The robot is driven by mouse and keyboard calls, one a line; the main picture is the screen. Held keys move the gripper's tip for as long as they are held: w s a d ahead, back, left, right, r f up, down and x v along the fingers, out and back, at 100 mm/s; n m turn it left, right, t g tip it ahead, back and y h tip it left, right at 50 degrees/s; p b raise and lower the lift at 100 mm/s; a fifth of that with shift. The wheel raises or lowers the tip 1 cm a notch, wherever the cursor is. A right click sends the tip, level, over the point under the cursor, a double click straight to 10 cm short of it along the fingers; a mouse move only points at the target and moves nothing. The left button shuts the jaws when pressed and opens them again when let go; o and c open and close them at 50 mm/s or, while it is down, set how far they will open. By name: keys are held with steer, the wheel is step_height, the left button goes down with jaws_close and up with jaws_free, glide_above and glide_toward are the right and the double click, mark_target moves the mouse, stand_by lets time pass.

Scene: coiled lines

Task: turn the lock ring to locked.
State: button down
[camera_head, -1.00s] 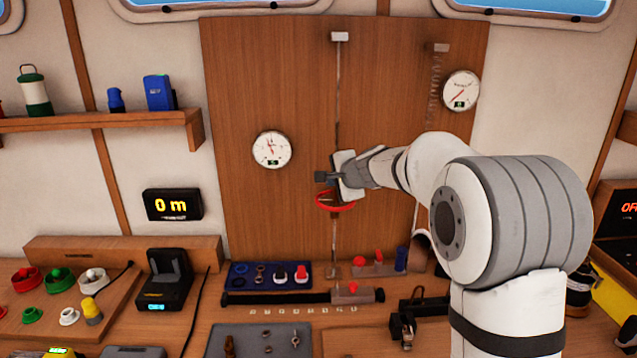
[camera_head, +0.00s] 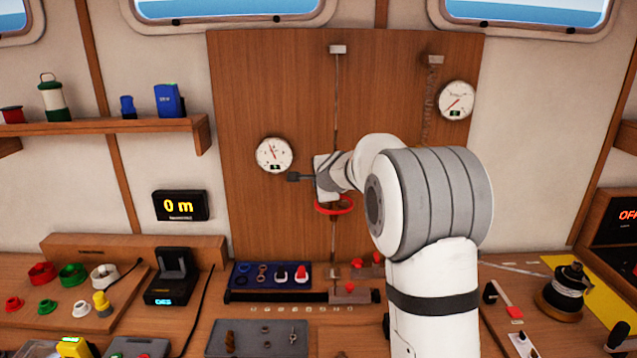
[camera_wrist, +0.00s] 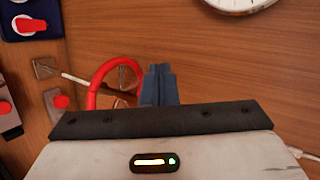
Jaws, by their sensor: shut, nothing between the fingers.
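A red ring (camera_head: 335,205) sits around the thin upright line in front of the wooden panel. It also shows in the wrist view (camera_wrist: 91,98), left of my fingers and partly hidden by my gripper's body. I cannot tell for sure that it is the lock ring, and no locked marking is readable. My gripper (camera_head: 291,177) is shut and empty, pointing left in front of the panel. Its fingers are above and left of the ring in the head view. In the wrist view its closed fingertips (camera_wrist: 159,70) are beside the ring's right edge; contact is unclear.
A white round gauge (camera_head: 274,155) hangs just above and left of my fingertips. The upright line (camera_head: 336,110) runs behind my wrist. Below, the bench holds a blue tray (camera_head: 240,270) with small parts. A black spool (camera_head: 565,290) stands at the right.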

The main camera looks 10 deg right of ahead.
steer(key=shift+w+a, duration=0.1)
steer(key=shift+w, duration=0.55)
steer(key=shift+d, duration=0.2)
stand_by(0.7)
steer(key=shift+d, duration=0.25)
